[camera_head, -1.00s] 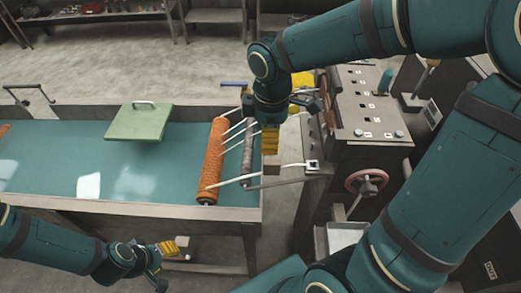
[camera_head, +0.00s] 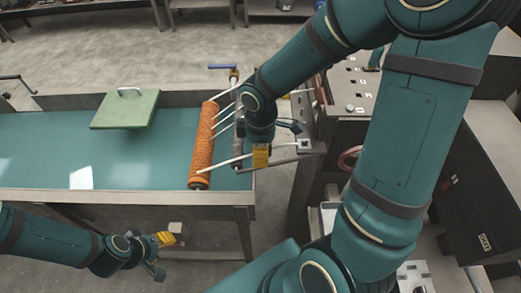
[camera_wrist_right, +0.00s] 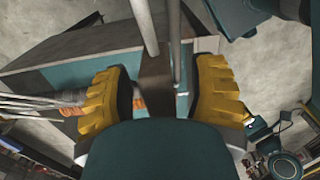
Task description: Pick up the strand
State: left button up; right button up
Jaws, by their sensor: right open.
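Several pale strands (camera_head: 223,163) run from the orange mesh roll (camera_head: 203,143) rightward toward the machine. The nearest one passes behind or under my right gripper (camera_head: 261,156), whose yellow fingertips hang at the table's right end. I cannot tell whether they touch it. In the right wrist view my right gripper (camera_wrist_right: 160,98) is open, with yellow fingers far apart. Two pale rod-like lengths (camera_wrist_right: 147,27) show in and above the gap; strands (camera_wrist_right: 35,104) also lie outside the left finger. My left gripper (camera_head: 160,248) is below the table's front edge, its opening unclear.
A green lidded plate (camera_head: 125,112) with a handle lies on the teal table (camera_head: 40,150). A grey machine (camera_head: 350,100) stands right of the table's end, close to my right arm. A blue-handled part (camera_head: 222,67) is behind the roll. The table's left part is mostly clear.

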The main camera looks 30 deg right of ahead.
jog(key=shift+f, duration=0.3)
jog(key=shift+c, duration=0.4)
grip_shut()
jog(key=shift+r, duration=0.1)
notch_tip(320, 180, up, 22)
jog(key=p, duration=0.6)
jog(key=shift+r, duration=0.25)
jog(key=shift+f, duration=0.1)
dwell(0.3)
